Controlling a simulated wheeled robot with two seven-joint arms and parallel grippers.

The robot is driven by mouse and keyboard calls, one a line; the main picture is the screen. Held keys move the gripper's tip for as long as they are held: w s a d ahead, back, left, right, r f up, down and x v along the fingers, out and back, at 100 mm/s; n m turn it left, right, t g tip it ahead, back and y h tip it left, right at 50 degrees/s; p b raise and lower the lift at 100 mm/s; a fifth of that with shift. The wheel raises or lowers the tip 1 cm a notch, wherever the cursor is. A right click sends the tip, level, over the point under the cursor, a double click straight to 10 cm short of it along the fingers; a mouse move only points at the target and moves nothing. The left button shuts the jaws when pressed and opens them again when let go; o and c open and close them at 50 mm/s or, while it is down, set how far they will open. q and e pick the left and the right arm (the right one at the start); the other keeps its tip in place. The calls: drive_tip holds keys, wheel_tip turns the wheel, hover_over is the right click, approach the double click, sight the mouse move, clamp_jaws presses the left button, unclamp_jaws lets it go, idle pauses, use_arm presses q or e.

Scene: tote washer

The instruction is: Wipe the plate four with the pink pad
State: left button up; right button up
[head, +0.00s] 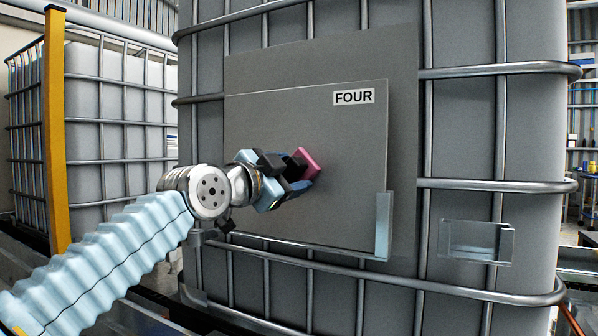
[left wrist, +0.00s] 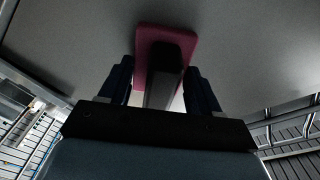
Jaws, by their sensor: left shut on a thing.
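The plate four (head: 345,150) is a flat grey panel with a "FOUR" label at its upper right, on the front of a large grey caged tank. My left gripper (head: 296,178) is shut on the pink pad (head: 308,163) by its dark grip, in front of the middle of the plate. In the left wrist view the pink pad (left wrist: 152,38) sits between the two dark blue fingers, with its face toward the grey surface. It looks close to or against the plate; I cannot tell whether it touches. My right gripper is not in view.
A metal-barred cage (head: 500,183) surrounds the tank. A clear holder (head: 476,240) is fixed at the right, and a clear corner piece (head: 383,225) sits at the plate's lower right. A yellow post (head: 56,130) and a second caged tank (head: 120,125) stand at the left.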

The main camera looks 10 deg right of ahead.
use_arm(q)
drive_tip(key=shift+w+a+f, duration=0.4)
drive_tip(key=shift+a, duration=0.15)
drive_tip(key=shift+s+a+f+b, duration=0.1)
drive_tip(key=shift+s+a+b, duration=0.1)
drive_tip(key=shift+b, duration=0.2)
drive_tip(key=b+v, duration=0.3)
drive_tip(key=v, duration=0.3)
drive_tip(key=shift+s+r, duration=0.4)
drive_tip(key=shift+r, duration=0.05)
drive_tip(key=shift+d, duration=0.1)
